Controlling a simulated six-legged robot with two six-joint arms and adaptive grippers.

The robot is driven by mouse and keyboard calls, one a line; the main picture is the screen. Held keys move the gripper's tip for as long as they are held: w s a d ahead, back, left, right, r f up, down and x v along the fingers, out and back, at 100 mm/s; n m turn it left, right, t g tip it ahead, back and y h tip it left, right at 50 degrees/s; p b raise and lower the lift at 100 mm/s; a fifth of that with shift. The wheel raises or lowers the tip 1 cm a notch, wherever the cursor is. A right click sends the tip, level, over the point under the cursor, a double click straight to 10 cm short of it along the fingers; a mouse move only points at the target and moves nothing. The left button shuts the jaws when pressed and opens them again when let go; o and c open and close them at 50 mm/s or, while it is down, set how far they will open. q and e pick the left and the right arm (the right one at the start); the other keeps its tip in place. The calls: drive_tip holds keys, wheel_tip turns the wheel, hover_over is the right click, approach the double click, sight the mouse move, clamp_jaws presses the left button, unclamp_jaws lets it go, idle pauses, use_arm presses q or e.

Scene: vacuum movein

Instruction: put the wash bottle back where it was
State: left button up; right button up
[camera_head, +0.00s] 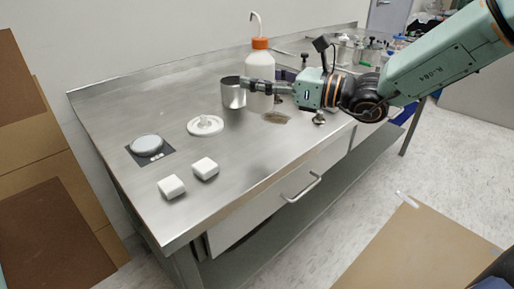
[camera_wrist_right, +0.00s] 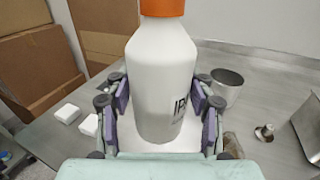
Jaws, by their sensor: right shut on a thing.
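The wash bottle (camera_head: 262,70) is white with an orange cap and a bent spout. My right gripper (camera_head: 262,88) comes in from the right and is shut on its body. In the right wrist view the bottle (camera_wrist_right: 160,75) stands upright between the purple finger pads, with dark lettering on its side. I cannot tell whether its base touches the steel table (camera_head: 250,150). My left gripper is not in view.
A metal cup (camera_head: 233,93) is close left of the bottle. A white round stand (camera_head: 205,125), two white blocks (camera_head: 172,187) and a round dish on a dark pad (camera_head: 147,144) are further left. A small metal piece (camera_head: 319,118) lies right.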

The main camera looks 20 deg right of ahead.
sight(261, 105)
drive_tip(key=f, duration=0.1)
drive_tip(key=f+b, duration=0.1)
drive_tip(key=f, duration=0.3)
drive_tip(key=shift+s+d+b, duration=0.1)
drive_tip(key=shift+d+b, duration=0.15)
drive_tip(key=shift+b, duration=0.1)
drive_tip(key=shift+a+f, duration=0.1)
drive_tip(key=shift+f, duration=0.5)
wheel_tip(261, 105, down, 3)
drive_tip(key=shift+s+b, duration=0.1)
drive_tip(key=shift+b, duration=0.6)
drive_tip(key=shift+f, duration=0.25)
drive_tip(key=shift+w, duration=0.25)
drive_tip(key=shift+s, duration=0.2)
drive_tip(key=shift+o, duration=1.3)
drive_tip(key=shift+f, duration=0.1)
drive_tip(key=o, duration=0.5)
drive_tip(key=shift+w, duration=0.15)
drive_tip(key=shift+c, duration=0.2)
